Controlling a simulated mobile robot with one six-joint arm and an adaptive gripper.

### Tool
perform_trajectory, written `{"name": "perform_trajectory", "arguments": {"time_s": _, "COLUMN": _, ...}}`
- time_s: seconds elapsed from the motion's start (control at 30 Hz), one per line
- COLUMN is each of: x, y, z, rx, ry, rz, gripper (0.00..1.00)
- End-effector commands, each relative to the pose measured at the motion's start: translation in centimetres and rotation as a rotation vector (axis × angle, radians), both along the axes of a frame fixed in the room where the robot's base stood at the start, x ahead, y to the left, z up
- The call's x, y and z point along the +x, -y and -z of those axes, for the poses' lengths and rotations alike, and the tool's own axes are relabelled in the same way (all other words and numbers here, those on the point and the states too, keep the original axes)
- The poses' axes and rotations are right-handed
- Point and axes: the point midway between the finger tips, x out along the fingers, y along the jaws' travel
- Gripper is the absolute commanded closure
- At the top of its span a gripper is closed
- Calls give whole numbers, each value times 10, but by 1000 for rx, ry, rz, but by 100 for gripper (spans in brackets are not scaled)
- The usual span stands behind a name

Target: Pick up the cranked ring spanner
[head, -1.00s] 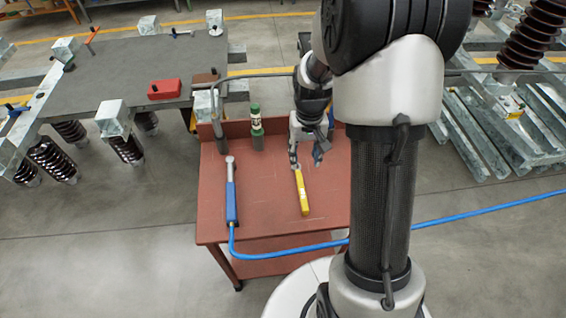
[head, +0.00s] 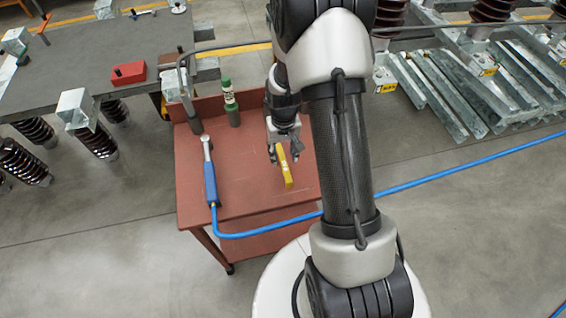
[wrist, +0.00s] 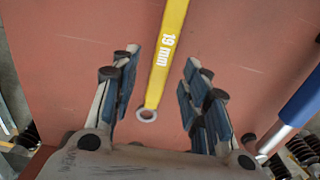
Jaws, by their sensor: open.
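The cranked ring spanner lies on the red table top, with a yellow shank (head: 287,178) in the head view. In the wrist view the spanner (wrist: 168,50) shows "19 mm" in white and a pale ring end near the picture's middle. My gripper (head: 284,159) is over the ring-end part of the spanner. In the wrist view my gripper (wrist: 162,62) is open, with dark blue-grey pads on either side of the shank and ring. Nothing is between the pads' grip, and the spanner looks clear of both. The gap in height is hard to tell.
A blue-handled tool (head: 210,182) lies left of the spanner on the red table (head: 245,200). A green-topped bottle (head: 230,98) stands at the back edge. A blue hose (head: 400,187) crosses the table's front. A grey bench with a red box (head: 129,73) stands at left.

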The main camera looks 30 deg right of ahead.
Motion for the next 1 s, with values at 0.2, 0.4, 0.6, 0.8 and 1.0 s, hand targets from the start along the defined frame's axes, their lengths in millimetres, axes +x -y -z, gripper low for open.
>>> {"name": "perform_trajectory", "arguments": {"time_s": 0.2, "x": 0, "y": -1, "z": 38, "rx": 1, "ry": -4, "rz": 0, "gripper": 58}}
{"name": "perform_trajectory", "arguments": {"time_s": 0.4, "x": 1, "y": -1, "z": 43, "rx": 0, "ry": -1, "rz": 0, "gripper": 58}}
{"name": "perform_trajectory", "arguments": {"time_s": 0.6, "x": 1, "y": -1, "z": 42, "rx": 0, "ry": -1, "rz": 0, "gripper": 66}}
{"name": "perform_trajectory", "arguments": {"time_s": 0.8, "x": 1, "y": -1, "z": 42, "rx": 0, "ry": -1, "rz": 0, "gripper": 79}}
{"name": "perform_trajectory", "arguments": {"time_s": 1.0, "x": 1, "y": -1, "z": 42, "rx": 0, "ry": -1, "rz": 0, "gripper": 92}}
